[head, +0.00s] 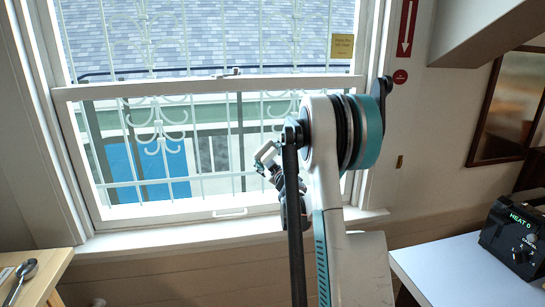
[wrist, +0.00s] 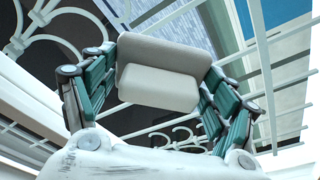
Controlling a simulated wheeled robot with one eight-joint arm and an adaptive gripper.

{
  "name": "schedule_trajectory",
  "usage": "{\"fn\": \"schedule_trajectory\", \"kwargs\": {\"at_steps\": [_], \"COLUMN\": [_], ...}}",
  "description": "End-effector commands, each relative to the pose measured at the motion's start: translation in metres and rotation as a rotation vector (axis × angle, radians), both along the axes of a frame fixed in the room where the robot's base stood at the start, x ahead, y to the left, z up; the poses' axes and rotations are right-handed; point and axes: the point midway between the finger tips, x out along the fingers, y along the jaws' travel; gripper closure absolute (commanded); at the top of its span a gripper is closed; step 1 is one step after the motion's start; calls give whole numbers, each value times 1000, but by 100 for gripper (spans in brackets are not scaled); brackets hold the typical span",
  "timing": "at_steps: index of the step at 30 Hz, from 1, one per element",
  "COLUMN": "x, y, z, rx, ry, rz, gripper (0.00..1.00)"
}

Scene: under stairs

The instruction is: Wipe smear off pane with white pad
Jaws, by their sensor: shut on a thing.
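The white pad (wrist: 160,90) is a pale, stepped block held between the green fingers of my gripper (wrist: 163,72) in the wrist view. In the head view my gripper (head: 270,163) is small and partly hidden behind my arm, with the pad (head: 264,151) at its upper left. The gripper is in front of the lower window pane (head: 105,125). I cannot tell whether the pad touches the glass. No smear can be made out on the pane; my arm covers part of it.
A white window frame (head: 205,88) surrounds the panes, with ironwork (head: 157,130) behind the glass. A yellow notice (head: 342,46) is at the upper right. A wooden table with a spoon (head: 25,272) is at left. A black heater box (head: 515,238) sits on a white table (head: 440,275) at right.

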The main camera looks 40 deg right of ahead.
Motion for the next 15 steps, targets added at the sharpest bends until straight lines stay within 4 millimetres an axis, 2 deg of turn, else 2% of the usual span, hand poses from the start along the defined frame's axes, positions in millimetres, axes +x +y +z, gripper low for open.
{"fn": "schedule_trajectory", "kwargs": {"at_steps": [9, 15], "x": [14, 18], "y": [21, 26], "z": [0, 0], "rx": [1, 0], "ry": [0, 1], "rz": [2, 1], "gripper": [40, 40]}}
